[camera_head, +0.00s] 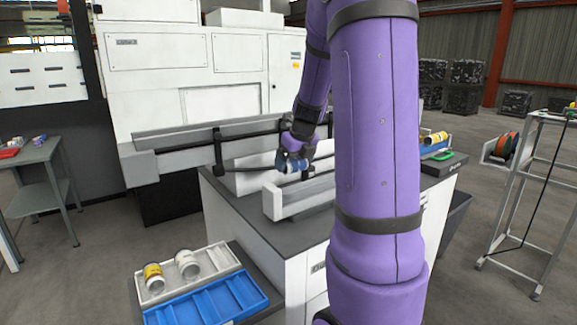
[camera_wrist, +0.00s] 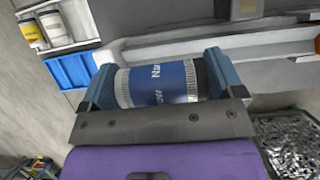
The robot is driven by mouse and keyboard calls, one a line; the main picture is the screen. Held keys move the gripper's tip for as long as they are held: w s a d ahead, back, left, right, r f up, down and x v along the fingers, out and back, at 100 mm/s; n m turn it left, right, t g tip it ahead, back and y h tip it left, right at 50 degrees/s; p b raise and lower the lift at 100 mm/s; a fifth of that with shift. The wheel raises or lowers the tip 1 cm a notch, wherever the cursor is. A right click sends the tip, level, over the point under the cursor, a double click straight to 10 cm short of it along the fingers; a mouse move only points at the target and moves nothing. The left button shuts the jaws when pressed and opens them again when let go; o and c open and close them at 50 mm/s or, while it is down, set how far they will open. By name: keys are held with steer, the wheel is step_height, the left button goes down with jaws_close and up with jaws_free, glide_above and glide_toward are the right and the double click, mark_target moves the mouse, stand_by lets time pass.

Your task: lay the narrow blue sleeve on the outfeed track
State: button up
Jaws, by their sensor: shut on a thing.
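My gripper (camera_head: 296,158) is shut on a blue sleeve (camera_head: 290,166) with pale knurled bands. In the wrist view the sleeve (camera_wrist: 160,84) lies crosswise between the two blue-grey fingers, and its label shows "Na…" and "ow". In the head view it is in front of the long grey rail and near the left part of a pale grey channel (camera_head: 285,203) on the cabinet top. The channel also shows beyond the sleeve in the wrist view (camera_wrist: 215,46). I cannot tell whether sleeve and channel touch. No label shows which one is the outfeed track. My arm hides part of the channel.
The grey rail (camera_head: 190,133) on black brackets runs along the white machine (camera_head: 205,60). A white tray (camera_head: 212,278) with a yellow-labelled can (camera_head: 153,278) and a white can (camera_head: 187,264) stands front left, beside a blue tray (camera_head: 207,303). A yellow cylinder (camera_head: 435,138) lies right of my arm.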

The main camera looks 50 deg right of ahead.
mark_target(293, 187)
steer(key=shift+w+d+f, duration=0.15)
steer(key=shift+f, duration=2.55)
steer(key=o, duration=0.9)
steer(key=shift+c, duration=0.2)
steer(key=v, duration=1)
steer(key=shift+s+r, duration=0.2)
steer(key=shift+r, duration=0.05)
step_height(293, 187, up, 6)
steer(key=shift+a+r, duration=0.1)
steer(key=shift+a, duration=0.1)
